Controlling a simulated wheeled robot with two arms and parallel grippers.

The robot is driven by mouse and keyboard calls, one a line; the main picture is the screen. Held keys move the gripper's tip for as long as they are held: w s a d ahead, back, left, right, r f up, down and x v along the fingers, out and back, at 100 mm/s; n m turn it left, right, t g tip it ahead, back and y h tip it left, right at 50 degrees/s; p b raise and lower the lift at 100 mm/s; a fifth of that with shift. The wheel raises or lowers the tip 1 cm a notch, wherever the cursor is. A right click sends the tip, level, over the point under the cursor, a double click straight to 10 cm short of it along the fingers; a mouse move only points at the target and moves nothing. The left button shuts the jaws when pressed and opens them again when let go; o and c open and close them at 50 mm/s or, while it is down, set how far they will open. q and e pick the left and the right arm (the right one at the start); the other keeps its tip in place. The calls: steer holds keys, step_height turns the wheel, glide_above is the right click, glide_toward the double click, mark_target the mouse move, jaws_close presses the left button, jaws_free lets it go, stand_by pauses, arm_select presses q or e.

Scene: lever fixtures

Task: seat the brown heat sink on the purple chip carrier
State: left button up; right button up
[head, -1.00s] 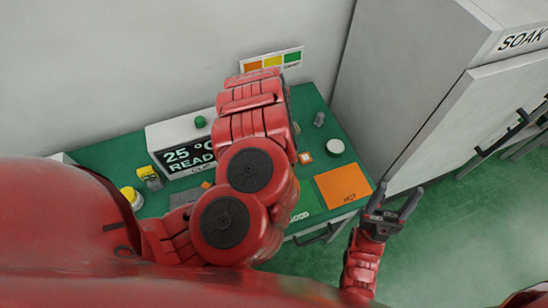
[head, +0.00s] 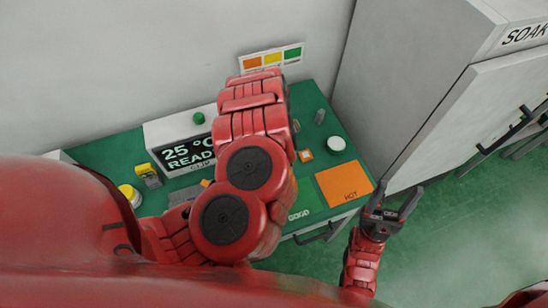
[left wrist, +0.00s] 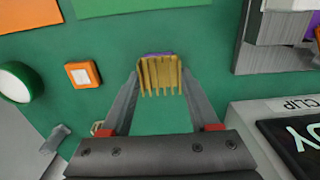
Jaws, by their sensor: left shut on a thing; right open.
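The brown heat sink (left wrist: 160,76), a finned block, sits between the two fingers of my left gripper (left wrist: 161,88) in the left wrist view. That gripper is shut on it. A thin strip of the purple chip carrier (left wrist: 157,54) shows just beyond the heat sink's far edge; the rest is hidden behind it. I cannot tell whether the two touch. In the head view my left arm hides its own gripper, the heat sink and the carrier. My right gripper (head: 389,209) is open and empty, off the table's right front corner.
The green table (head: 316,112) holds an orange HOT pad (head: 343,183), a small orange-and-white square (left wrist: 82,74), a round white-topped button (head: 335,144) and a grey display box (head: 160,133). A grey SOAK cabinet (head: 420,90) stands at the right.

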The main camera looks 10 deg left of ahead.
arm_select(q)
steer(key=shift+f, duration=0.2)
steer(key=o, duration=1.4)
steer(key=shift+o, duration=0.5)
steer(key=shift+r, duration=0.1)
step_height(320, 180, up, 7)
steer(key=p, duration=0.7)
steer(key=shift+p, duration=0.35)
